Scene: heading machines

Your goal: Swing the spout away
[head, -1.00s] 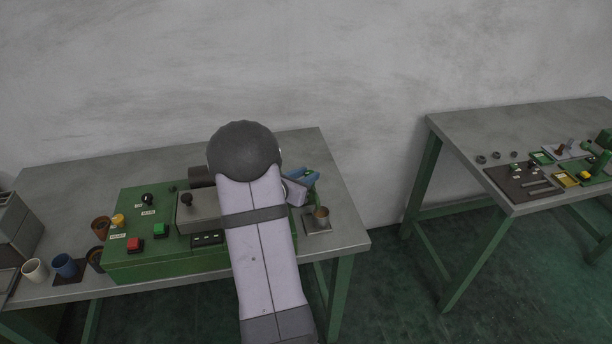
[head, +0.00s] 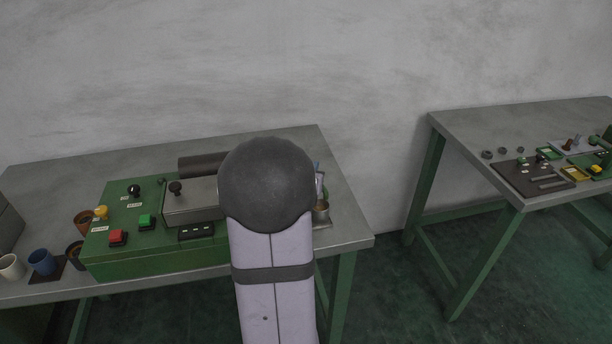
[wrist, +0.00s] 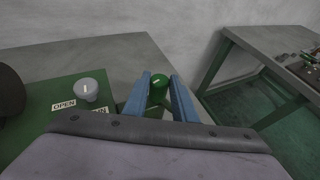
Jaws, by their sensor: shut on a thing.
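My gripper (wrist: 161,97) has two blue fingers, closed on a green round knob (wrist: 158,82) that shows between their tips in the wrist view. What the knob is fixed to is hidden below it. I cannot clearly make out the spout; my arm covers the right end of the green machine (head: 120,262) in the head view. In that view only a sliver of the gripper shows beside my arm's dark round joint. A metal cup (head: 321,212) stands at the machine's right end, partly covered by my arm.
A grey knob (wrist: 90,89) by an OPEN label stands left of the gripper. The machine has a red button (head: 118,237) and a green button (head: 147,221). Blue (head: 42,262) and white (head: 10,266) cups stand at left. A second table (head: 470,130) is at right, across a gap.

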